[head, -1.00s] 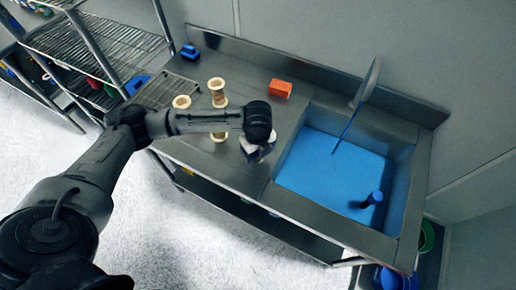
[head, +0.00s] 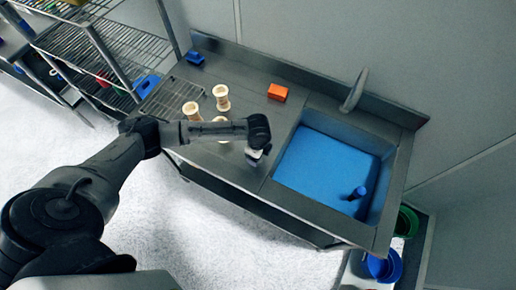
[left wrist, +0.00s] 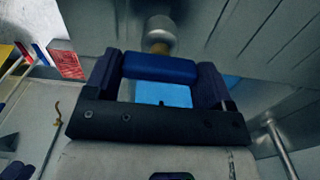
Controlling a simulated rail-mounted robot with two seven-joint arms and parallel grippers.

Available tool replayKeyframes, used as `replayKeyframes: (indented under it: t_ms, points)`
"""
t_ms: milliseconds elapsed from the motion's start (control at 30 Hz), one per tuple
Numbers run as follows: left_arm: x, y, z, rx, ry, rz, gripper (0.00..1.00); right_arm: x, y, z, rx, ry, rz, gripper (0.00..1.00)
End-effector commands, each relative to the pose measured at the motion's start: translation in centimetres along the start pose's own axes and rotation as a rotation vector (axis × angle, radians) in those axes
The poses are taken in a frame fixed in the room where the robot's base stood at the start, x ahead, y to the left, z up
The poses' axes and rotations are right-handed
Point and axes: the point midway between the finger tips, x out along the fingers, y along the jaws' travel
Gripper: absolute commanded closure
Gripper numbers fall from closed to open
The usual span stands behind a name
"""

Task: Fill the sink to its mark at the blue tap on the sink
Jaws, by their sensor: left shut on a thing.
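The sink (head: 289,160) is a steel basin at the right of the counter, with blue liquid (head: 325,165) spread across it. A dark blue upright post (head: 357,193) stands out of the liquid near the front right. The grey spout (head: 355,90) rises behind the basin, with no stream visible from it. My left gripper (head: 255,156) is beside the sink's left edge. In the left wrist view its fingers are shut on a blue bar, the blue tap's handle (left wrist: 160,68), below a round grey fitting (left wrist: 160,30). The fill mark cannot be made out. My right gripper is not in view.
Several cream spools (head: 221,97) stand on the counter left of the gripper. An orange block (head: 277,92) and a blue object (head: 195,57) lie toward the back. A wire shelf (head: 120,70) stands at left. Green and blue buckets (head: 384,266) are at lower right.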

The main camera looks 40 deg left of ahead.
Motion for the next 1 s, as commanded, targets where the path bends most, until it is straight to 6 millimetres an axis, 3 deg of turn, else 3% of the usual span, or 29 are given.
replayKeyframes:
  t_ms: [500,533,700,767,1000]
  points:
    - [0.0,-0.01,0.0,-0.023,0.001,0.0,0.47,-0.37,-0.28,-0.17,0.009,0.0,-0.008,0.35]
    - [0.0,-0.01,0.0,-0.023,0.001,0.0,0.22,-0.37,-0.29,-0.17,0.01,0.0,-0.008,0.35]
    - [0.0,-0.01,0.01,-0.022,0.001,0.0,0.06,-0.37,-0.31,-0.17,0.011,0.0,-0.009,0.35]
    - [0.0,-0.01,0.01,-0.022,0.001,0.0,0.01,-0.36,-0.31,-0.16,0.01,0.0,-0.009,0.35]
    - [-0.07,-0.02,0.01,-0.021,0.001,0.0,0.0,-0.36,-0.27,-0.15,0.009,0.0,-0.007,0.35]
